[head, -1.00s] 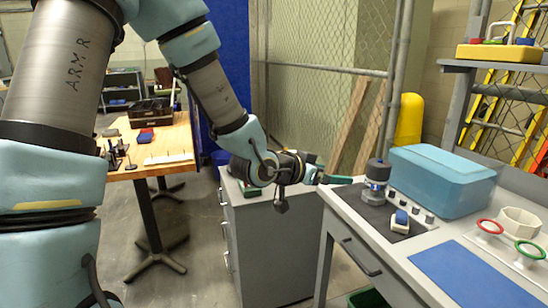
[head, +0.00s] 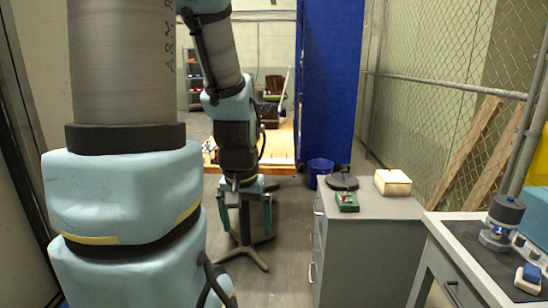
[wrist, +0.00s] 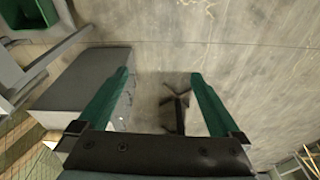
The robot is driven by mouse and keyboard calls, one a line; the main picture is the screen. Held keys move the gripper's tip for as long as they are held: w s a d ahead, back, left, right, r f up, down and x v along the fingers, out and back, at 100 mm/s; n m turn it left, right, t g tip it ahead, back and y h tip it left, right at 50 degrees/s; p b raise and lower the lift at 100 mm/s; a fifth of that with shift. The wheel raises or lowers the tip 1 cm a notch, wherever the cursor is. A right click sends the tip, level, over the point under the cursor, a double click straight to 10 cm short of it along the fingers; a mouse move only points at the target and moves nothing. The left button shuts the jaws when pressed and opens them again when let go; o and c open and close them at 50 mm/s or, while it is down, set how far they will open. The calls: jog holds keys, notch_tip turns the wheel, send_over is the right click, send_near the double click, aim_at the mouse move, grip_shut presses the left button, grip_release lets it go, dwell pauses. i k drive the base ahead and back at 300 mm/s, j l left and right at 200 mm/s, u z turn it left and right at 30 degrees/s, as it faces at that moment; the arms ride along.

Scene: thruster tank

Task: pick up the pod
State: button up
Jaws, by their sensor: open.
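The likely pod is a dark-capped grey cylinder (head: 503,218) with a blue band, upright on the workbench's dark mat at the right of the head view. A small blue-and-white piece (head: 527,278) sits in front of it; I cannot tell for certain which one is called the pod. My gripper (head: 244,212) hangs fingers down over open floor, left of the grey cabinet and well apart from the cylinder. In the wrist view my gripper (wrist: 160,76) has its two green fingers spread, with only floor and a dark table foot between them.
A grey drawer cabinet (head: 375,235) stands between my gripper and the workbench (head: 455,250). On it are a cream box (head: 393,182), a green box (head: 347,201) and a dark round-based item. A blue curtain (head: 328,90), a blue bin (head: 320,170) and a wooden table (head: 280,145) stand behind.

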aim_at(497, 236)
jog(key=i+l+z, duration=0.2)
jog(key=i+z, duration=0.15)
jog(key=i+l+z, duration=0.1)
jog(key=i+z, duration=0.65)
jog(key=i, duration=0.1)
